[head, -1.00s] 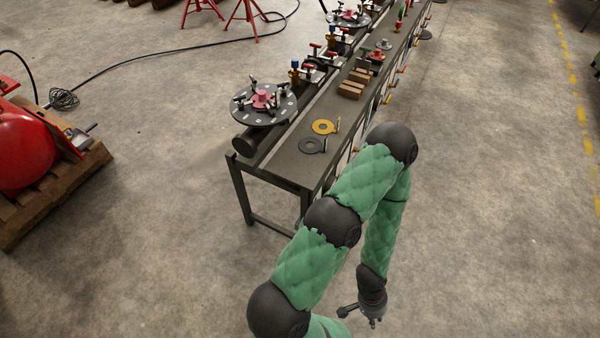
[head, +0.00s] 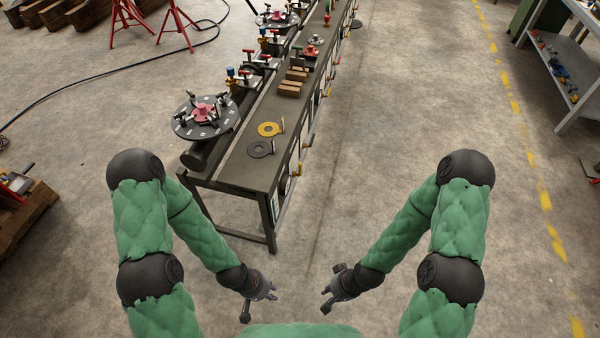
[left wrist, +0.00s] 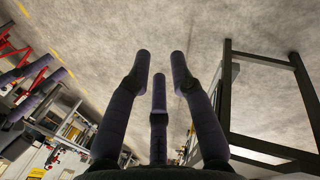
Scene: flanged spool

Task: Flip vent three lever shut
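Several small levers with coloured handles stick out along the right side of the long dark bench (head: 241,170). One near the close end has a yellow handle (head: 298,170). They are too small to read labels, so I cannot tell which is vent three or how it is set. My left gripper (head: 258,304) hangs empty in front of the bench's near end, well short of the levers. In the left wrist view its three fingers (left wrist: 160,62) are spread with nothing between them. My right gripper (head: 324,299) is empty over the floor to the right, its fingers apart.
The floor right of the bench (head: 390,140) is clear.

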